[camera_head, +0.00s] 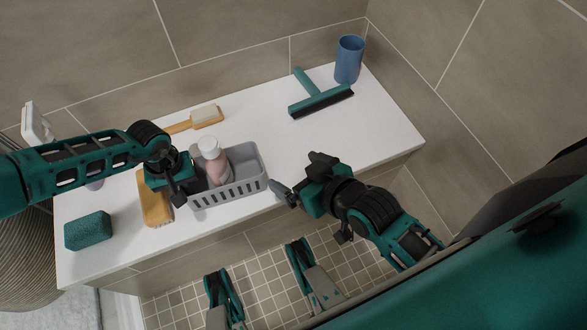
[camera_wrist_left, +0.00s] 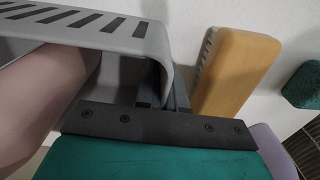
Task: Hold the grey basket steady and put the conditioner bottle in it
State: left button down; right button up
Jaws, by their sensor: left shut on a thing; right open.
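The grey basket (camera_head: 252,184) stands on the white bench top, with slots along its front wall; its rounded end also shows in the left wrist view (camera_wrist_left: 130,38). A pink bottle with a white cap (camera_head: 217,167), which looks like the conditioner bottle, stands inside toward the basket's left end. It also shows large at the left wrist view's edge (camera_wrist_left: 35,100). My left gripper (camera_head: 187,187) is shut on the basket's wall at its left end. My right gripper (camera_head: 300,177) is open and empty, just right of the basket. The bottle's base is hidden by the basket wall.
A yellow-orange brush (camera_head: 156,200) lies close left of the basket, a teal sponge (camera_head: 88,231) further left. A wooden-handled brush (camera_head: 205,117) lies behind. A squeegee (camera_head: 320,99) and blue cup (camera_head: 349,60) are at the back right. The bench's right part is clear.

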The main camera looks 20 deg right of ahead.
pick_arm(q)
jog(key=c, duration=1.2)
grip_release()
jog(key=shift+o, duration=0.2)
